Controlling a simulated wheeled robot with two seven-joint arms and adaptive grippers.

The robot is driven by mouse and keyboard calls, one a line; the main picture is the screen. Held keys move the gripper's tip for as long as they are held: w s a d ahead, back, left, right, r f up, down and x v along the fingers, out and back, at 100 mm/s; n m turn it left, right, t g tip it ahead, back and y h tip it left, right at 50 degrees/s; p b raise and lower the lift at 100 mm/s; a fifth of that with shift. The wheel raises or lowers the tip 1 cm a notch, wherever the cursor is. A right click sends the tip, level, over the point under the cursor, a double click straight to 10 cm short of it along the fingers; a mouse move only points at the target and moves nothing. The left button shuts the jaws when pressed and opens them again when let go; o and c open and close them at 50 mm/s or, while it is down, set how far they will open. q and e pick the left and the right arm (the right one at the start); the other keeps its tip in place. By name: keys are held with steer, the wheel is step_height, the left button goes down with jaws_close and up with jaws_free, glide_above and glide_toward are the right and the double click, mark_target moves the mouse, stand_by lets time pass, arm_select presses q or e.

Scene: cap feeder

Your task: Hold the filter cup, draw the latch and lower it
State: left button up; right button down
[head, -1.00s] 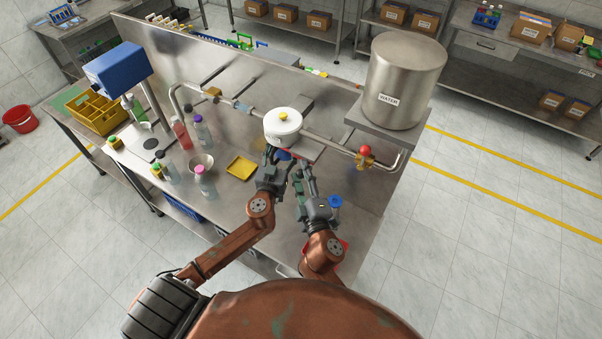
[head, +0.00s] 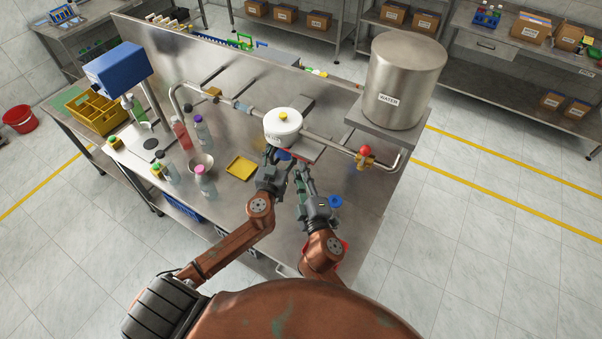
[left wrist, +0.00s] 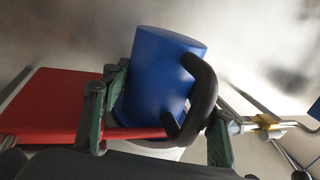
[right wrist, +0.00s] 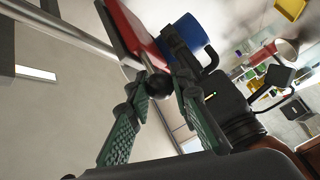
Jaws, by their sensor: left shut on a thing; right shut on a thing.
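The white filter housing (head: 283,127) with a yellow top sits on the pipe. The blue filter cup (left wrist: 160,75) with a black handle (left wrist: 203,90) is below it; only a little blue (head: 284,155) shows in the head view. My left gripper (left wrist: 165,100) is shut around the cup, with one finger at its side and the other beyond the handle. The red latch plate (left wrist: 70,105) lies beside the cup, and it also shows in the right wrist view (right wrist: 132,28). My right gripper (right wrist: 163,90) is shut on the latch's black knob (right wrist: 158,84).
A steel water tank (head: 404,85) stands on a raised shelf to the right. A red-knobbed valve (head: 365,152) is on the pipe. A yellow tray (head: 241,167), a steel bowl (head: 201,162) and bottles stand to the left.

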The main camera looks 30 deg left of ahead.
steer(key=d, duration=0.7)
steer(key=shift+s+d, duration=0.25)
steer(key=shift+d, duration=0.1)
steer(key=c, duration=2.2)
jaws_free()
steer(key=shift+f, duration=0.1)
steer(key=o, duration=0.5)
steer(key=shift+s+d, duration=0.1)
steer(key=shift+d, duration=0.1)
steer(key=shift+a, duration=0.1)
steer(key=v, duration=1.2)
